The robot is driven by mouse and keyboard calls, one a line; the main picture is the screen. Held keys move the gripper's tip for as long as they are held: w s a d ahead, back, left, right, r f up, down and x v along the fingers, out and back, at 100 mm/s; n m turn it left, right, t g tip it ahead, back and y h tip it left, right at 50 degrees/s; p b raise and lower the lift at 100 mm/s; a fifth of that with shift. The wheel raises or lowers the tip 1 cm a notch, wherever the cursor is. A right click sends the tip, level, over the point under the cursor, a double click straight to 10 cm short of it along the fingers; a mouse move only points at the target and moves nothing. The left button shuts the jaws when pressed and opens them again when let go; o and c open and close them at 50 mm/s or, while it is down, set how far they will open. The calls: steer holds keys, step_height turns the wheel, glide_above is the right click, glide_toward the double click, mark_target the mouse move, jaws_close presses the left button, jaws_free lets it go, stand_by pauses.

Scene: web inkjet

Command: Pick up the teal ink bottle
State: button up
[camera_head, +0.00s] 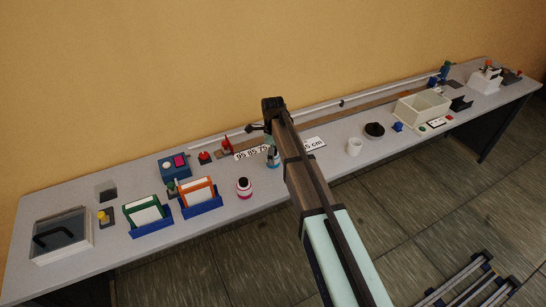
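The teal ink bottle (273,158) stands upright on the long grey bench, just left of my arm. It is white with a teal band and a dark top, and my arm passes close to its right side in this view. My arm reaches up across the bench to a black joint near the wall. A small dark piece at its left, perhaps part of my gripper (256,128), shows above and behind the bottle. Its fingers cannot be made out, and I see nothing held.
A magenta ink bottle (244,188) stands front left of the teal one. A white cup (354,147) and a black round dish (374,131) lie right of my arm. Orange (199,194) and green (146,214) framed holders stand left.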

steer(key=shift+f, duration=1.3)
steer(key=c, duration=1.4)
steer(key=shift+r, duration=0.1)
